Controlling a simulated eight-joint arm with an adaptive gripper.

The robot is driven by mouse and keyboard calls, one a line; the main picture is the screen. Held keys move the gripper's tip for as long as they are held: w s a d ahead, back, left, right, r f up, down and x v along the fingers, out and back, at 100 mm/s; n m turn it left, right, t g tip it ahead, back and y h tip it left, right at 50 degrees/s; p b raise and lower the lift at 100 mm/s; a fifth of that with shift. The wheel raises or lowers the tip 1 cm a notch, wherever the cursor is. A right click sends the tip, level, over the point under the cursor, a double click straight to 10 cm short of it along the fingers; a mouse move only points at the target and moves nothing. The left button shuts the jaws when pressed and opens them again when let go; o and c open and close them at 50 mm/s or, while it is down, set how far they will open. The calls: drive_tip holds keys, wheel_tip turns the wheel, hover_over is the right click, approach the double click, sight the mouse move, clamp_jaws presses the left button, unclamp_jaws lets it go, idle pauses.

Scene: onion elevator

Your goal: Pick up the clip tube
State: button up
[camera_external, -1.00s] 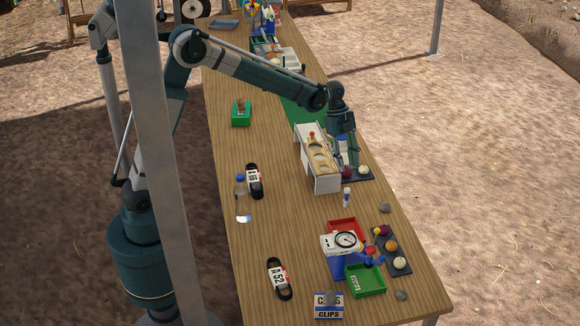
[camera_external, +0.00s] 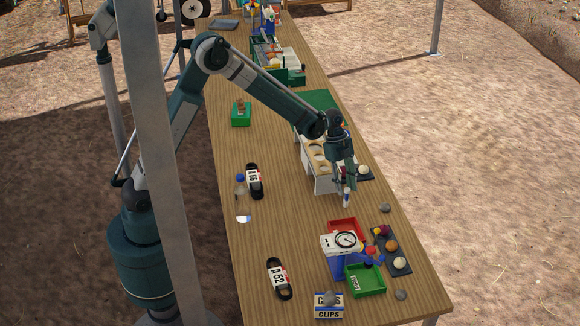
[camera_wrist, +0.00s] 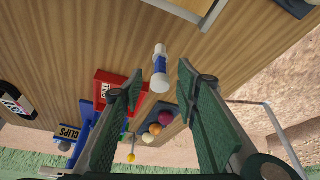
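The clip tube (camera_external: 347,197), a small white tube with a blue band, stands on the wooden table just in front of the white rack. In the wrist view the tube (camera_wrist: 160,68) shows in the gap between my fingers, near their tips. My gripper (camera_external: 344,183) points down at the tube, its fingers partly overlapping the tube's top in the external view. In the wrist view my gripper (camera_wrist: 160,82) is open, with green fingers on either side and visible space between them and the tube. I cannot tell whether the tips are level with the tube.
The white rack (camera_external: 325,180) with round holes stands close behind the tube. A red tray (camera_external: 345,228), a scale (camera_external: 340,243) and a green tray (camera_external: 366,281) are nearer the front. A dark tray (camera_external: 399,262) holds several balls.

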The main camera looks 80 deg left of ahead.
sight(348, 198)
drive_tip(key=shift+x, duration=1)
drive_tip(key=shift+f, duration=0.1)
drive_tip(key=shift+b+x, duration=0.55)
drive_tip(key=shift+x, duration=1.95)
drive_tip(key=shift+w+d, duration=0.1)
drive_tip(key=shift+d, duration=0.1)
drive_tip(key=shift+c, duration=0.7)
drive_tip(key=c, duration=0.7)
